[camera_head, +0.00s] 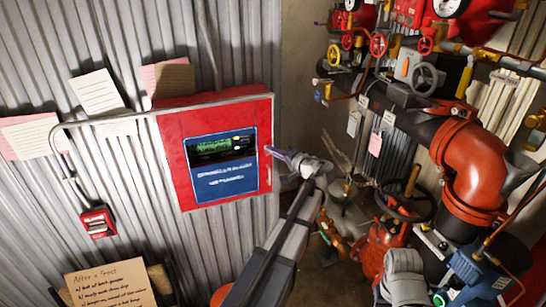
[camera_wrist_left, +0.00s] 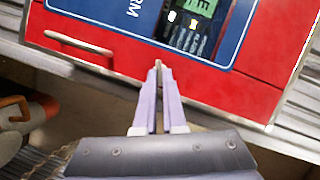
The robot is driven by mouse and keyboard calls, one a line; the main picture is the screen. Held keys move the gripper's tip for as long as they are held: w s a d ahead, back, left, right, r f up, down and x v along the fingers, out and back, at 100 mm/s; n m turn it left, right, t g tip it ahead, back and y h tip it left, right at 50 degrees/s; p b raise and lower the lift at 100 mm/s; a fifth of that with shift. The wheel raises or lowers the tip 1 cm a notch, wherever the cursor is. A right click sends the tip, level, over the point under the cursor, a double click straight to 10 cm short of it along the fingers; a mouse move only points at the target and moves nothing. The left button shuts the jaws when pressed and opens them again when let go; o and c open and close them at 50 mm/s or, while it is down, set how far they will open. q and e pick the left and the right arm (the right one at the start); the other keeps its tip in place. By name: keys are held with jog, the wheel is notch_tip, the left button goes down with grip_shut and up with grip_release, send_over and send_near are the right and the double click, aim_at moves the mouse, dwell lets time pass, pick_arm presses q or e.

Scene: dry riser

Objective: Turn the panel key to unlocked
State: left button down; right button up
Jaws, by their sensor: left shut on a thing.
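The red alarm panel (camera_head: 173,150) hangs on the corrugated wall, with a blue plate (camera_head: 226,183) and a lit green display (camera_head: 208,149). The panel's red face also fills the top of the left wrist view (camera_wrist_left: 250,92). My left gripper (camera_head: 270,151) reaches the panel's right side. In the left wrist view its two purple fingers (camera_wrist_left: 158,72) are nearly together at the panel face, beside the blue plate. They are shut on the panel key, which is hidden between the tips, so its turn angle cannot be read. My right gripper is not in view.
A silver bar handle (camera_wrist_left: 78,43) is on the panel left of the fingers. A small red call box (camera_head: 97,222) and paper notes (camera_head: 97,92) are on the wall. Orange and black pipes with valve wheels (camera_head: 423,79) crowd the right side.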

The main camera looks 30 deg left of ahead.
pick_arm(q)
jog(key=m+y+b, duration=0.1)
jog(key=m, duration=0.1)
jog(key=m+b, duration=0.2)
jog(key=shift+f+y, duration=0.35)
jog(key=shift+y, duration=0.05)
jog(key=shift+b, duration=0.3)
jog(key=c, duration=1)
grip_release()
jog(key=shift+w, duration=0.1)
jog(key=shift+r, duration=0.1)
jog(key=shift+d, duration=0.15)
jog(key=v, duration=0.7)
jog(key=shift+d, duration=0.3)
